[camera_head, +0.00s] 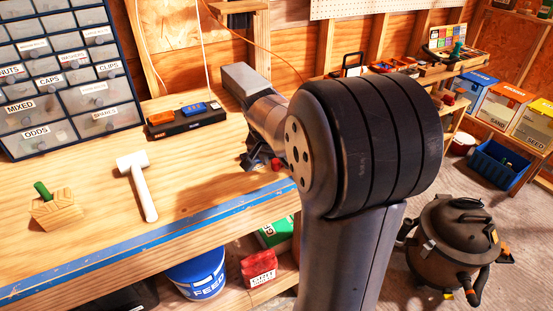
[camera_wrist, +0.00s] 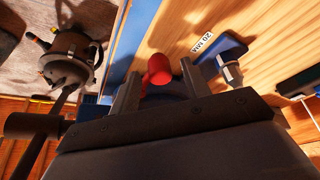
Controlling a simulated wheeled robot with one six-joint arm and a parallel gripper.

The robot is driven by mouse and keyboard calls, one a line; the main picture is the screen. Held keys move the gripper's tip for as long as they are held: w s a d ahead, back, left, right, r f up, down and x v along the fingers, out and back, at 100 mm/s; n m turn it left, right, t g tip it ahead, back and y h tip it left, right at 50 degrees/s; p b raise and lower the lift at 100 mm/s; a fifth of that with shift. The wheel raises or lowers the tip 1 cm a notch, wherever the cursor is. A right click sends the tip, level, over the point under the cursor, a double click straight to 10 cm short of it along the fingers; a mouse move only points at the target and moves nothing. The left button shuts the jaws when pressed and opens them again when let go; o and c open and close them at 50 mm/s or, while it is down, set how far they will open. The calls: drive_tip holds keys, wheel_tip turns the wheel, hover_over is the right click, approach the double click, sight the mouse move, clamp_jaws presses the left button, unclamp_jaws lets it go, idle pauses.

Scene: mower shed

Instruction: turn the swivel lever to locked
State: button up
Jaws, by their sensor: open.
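A red rounded knob (camera_wrist: 158,68), likely the end of the swivel lever, shows in the wrist view near the bench's blue front edge. The rest of the lever is hidden behind my gripper. My gripper (camera_wrist: 159,76) is open, with one finger on each side of the knob; I cannot tell whether either touches it. Right of it are a blue plate (camera_wrist: 208,64) and a grey metal part (camera_wrist: 230,70), beside a "20 MM" label (camera_wrist: 202,42). In the head view a small red part (camera_head: 276,164) shows by my dark gripper, mostly hidden by my arm.
A drawer cabinet (camera_head: 66,75) stands at the back left. A shop vacuum (camera_head: 452,240) stands on the floor at right.

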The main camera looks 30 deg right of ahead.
drive_tip(key=v, duration=1)
drive_tip(key=shift+r, duration=0.4)
drive_tip(key=shift+s, duration=0.1)
drive_tip(key=x, duration=1.1)
drive_tip(key=shift+s+a, duration=0.1)
drive_tip(key=shift+a, duration=0.05)
drive_tip(key=shift+s+n+y, duration=0.3)
drive_tip(key=shift+s+n, duration=0.15)
drive_tip(key=shift+n, duration=0.35)
